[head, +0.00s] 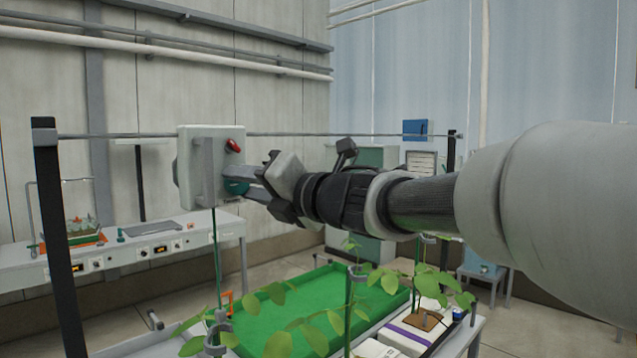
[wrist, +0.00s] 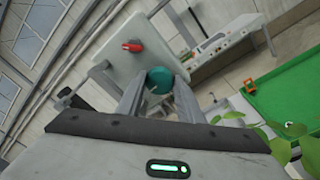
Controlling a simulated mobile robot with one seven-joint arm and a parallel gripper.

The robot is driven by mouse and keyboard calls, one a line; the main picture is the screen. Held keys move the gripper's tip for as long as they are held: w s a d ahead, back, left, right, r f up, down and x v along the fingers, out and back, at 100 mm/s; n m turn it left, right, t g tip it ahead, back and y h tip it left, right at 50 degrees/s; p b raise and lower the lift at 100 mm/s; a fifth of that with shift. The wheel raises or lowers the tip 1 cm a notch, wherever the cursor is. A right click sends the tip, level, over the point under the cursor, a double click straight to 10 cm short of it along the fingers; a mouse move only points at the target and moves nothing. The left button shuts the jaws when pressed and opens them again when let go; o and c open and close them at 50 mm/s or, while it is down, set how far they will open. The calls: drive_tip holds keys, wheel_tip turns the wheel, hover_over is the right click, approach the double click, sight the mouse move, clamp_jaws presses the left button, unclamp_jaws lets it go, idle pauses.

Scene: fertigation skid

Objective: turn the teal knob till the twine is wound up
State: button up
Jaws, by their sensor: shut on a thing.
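The teal knob (head: 236,187) sits on the lower face of a white box (head: 212,150) that hangs on a horizontal wire. My gripper (head: 250,185) reaches in from the right and is shut on the knob. In the wrist view the knob (wrist: 159,80) lies between my two fingertips. A red lever (head: 233,146) is on the same face above the knob, and it also shows in the wrist view (wrist: 132,46). Green twine (head: 215,260) hangs straight down from the box towards a plant. I cannot tell how much twine is inside the box.
A green tray (head: 300,305) and leafy plants (head: 290,320) stand below my arm. A black post (head: 58,230) holds the wire at the left. A bench with instruments (head: 150,250) stands behind at the left.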

drive_tip(key=m+t+p, duration=0.1)
drive_tip(key=m, duration=0.9)
drive_tip(key=shift+f+p, duration=0.1)
drive_tip(key=shift+p, duration=0.3)
drive_tip(key=m+p, duration=0.1)
drive_tip(key=m, duration=0.4)
drive_tip(key=shift+s, duration=0.1)
drive_tip(key=shift+a+f+m+t+p, duration=0.1)
drive_tip(key=shift+m+t+p, duration=0.3)
drive_tip(key=shift+m+p, duration=1.3)
drive_tip(key=shift+m+b, duration=0.7)
drive_tip(key=shift+m, duration=0.2)
drive_tip(key=o, duration=1.1)
drive_tip(key=shift+c, duration=0.2)
drive_tip(key=shift+s, duration=0.1)
